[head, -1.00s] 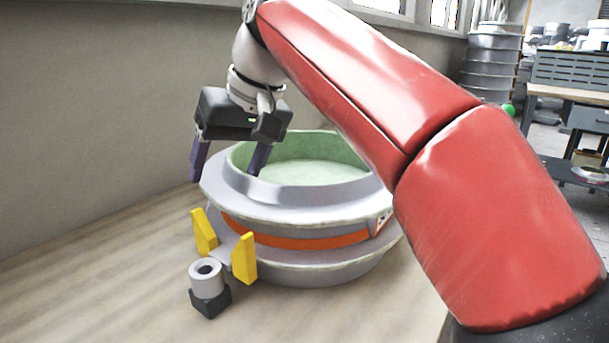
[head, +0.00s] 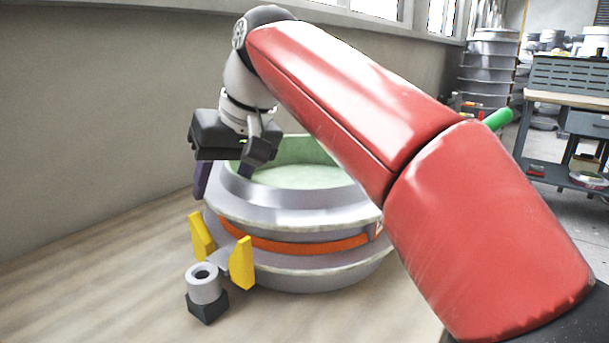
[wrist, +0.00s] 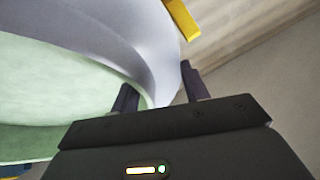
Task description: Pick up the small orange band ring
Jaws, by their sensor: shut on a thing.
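The orange band ring (head: 300,243) is a large grey round mould with an orange stripe around its side and a pale green inside. It stands upright on the wooden surface. My gripper (head: 224,178) is at its far left rim, pointing down. In the wrist view the ring's grey wall (wrist: 130,38) runs between the two dark fingers of my gripper (wrist: 158,85), one on the green inner side and one outside. The gripper is shut on this wall. In the head view the inner finger is mostly hidden.
Two yellow upright pieces (head: 242,264) stand at the ring's front left. A small grey cylinder on a black block (head: 206,288) is in front of them. A wall (head: 90,100) rises close behind. The wooden surface (head: 90,265) is clear at left.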

